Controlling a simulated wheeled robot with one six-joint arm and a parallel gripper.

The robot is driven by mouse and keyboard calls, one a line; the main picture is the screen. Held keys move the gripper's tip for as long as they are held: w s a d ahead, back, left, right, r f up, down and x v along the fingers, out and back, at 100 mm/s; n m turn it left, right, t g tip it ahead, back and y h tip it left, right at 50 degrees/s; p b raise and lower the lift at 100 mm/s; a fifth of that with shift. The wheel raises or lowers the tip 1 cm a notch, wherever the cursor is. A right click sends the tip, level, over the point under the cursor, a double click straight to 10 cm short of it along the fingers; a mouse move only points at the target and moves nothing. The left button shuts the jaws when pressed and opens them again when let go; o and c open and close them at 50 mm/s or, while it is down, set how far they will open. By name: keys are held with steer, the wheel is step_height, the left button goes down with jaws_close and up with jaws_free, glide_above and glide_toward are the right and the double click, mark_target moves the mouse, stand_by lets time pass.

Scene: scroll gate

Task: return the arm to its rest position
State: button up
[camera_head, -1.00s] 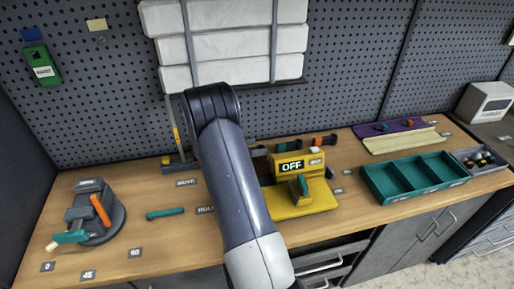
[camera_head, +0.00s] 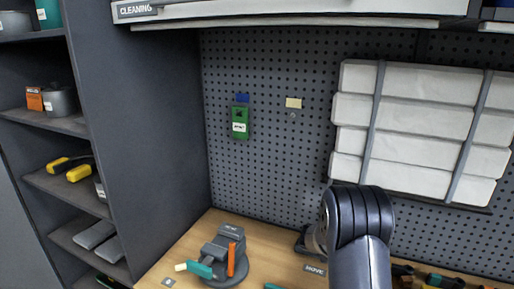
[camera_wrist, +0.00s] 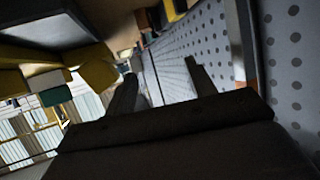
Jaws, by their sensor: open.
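My arm (camera_head: 360,235) rises from the bottom edge in the head view, right of the middle. Its rounded dark elbow is in front of the pegboard and the bench. My gripper (camera_wrist: 160,85) shows in the wrist view as a dark body with two fingers spread apart. Nothing shows between the fingers. The wrist view is tilted and dark, with the perforated pegboard (camera_wrist: 290,70) close on the right. In the head view the gripper is mostly hidden behind my arm.
A grey vise-like fixture (camera_head: 222,255) with orange and teal handles stands on the wooden bench (camera_head: 262,240). A green box (camera_head: 240,122) hangs on the pegboard. White wrapped bundles (camera_head: 415,125) are strapped at the right. Open shelves (camera_head: 60,125) stand at the left.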

mark_target(407, 267)
steer(key=p+x, duration=0.2)
steer(key=x, duration=1)
steer(key=shift+d, duration=0.2)
steer(key=shift+a+r, duration=0.2)
steer(key=shift+r, duration=1.3)
